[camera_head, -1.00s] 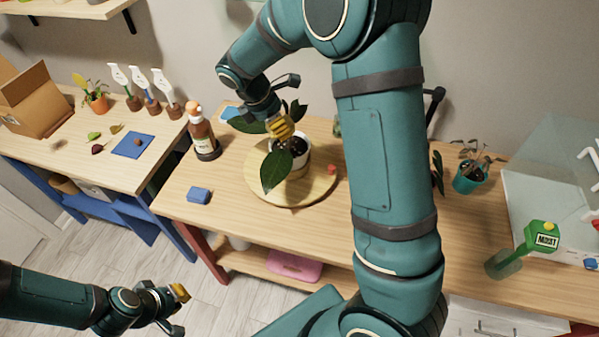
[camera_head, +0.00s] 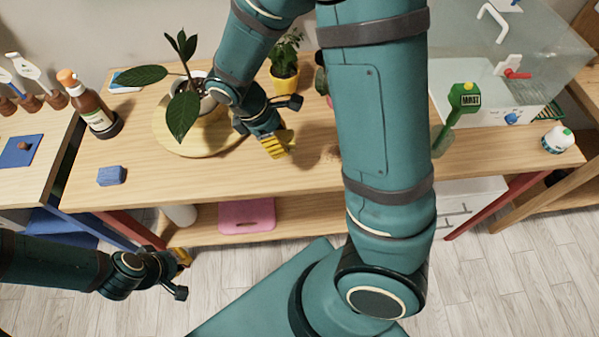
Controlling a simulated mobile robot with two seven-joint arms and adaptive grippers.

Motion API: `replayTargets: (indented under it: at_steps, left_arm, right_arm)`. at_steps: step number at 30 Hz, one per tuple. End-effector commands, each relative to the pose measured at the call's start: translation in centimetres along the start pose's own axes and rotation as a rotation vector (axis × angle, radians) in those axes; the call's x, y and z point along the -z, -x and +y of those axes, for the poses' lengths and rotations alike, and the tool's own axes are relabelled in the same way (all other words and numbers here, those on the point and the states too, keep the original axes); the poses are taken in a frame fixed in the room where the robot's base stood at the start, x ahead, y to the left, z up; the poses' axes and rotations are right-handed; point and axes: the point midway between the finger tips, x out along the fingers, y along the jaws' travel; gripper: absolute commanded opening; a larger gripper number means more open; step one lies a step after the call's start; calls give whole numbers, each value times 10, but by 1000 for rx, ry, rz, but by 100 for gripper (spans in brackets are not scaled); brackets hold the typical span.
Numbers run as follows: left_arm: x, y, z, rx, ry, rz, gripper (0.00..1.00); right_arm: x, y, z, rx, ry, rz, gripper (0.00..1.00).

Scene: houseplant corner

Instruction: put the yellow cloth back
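I cannot make out a separate yellow cloth in the view. My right gripper (camera_head: 277,145) hangs over the wooden table, right of the round wooden board. Yellow shows at its fingertips; I cannot tell whether this is only the fingers or also cloth between them. My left gripper (camera_head: 181,260) is low at the left, in front of the table's front edge and below the tabletop. Yellow shows at its tip too, and its finger gap is hidden. My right arm covers the middle of the table.
A leafy plant in a white pot stands on the round board (camera_head: 172,140). A green moisture meter (camera_head: 458,105) stands right of my arm. A pink item (camera_head: 247,215) lies on the lower shelf.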

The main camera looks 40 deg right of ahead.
Motion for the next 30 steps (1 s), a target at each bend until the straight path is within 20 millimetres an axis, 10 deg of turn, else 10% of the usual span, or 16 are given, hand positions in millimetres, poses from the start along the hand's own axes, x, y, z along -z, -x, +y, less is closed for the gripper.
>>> replayTargets:
  at_steps: [10, 30]
  left_arm:
    - [-6, -14, -6, -1, -4, -12, 0]
    - [-11, -23, -9, -2, -7, -23, 0]
  right_arm:
    - [20, -52, -3, 4, -6, -4, 21]
    - [37, -94, -2, 3, -7, -2, 21]
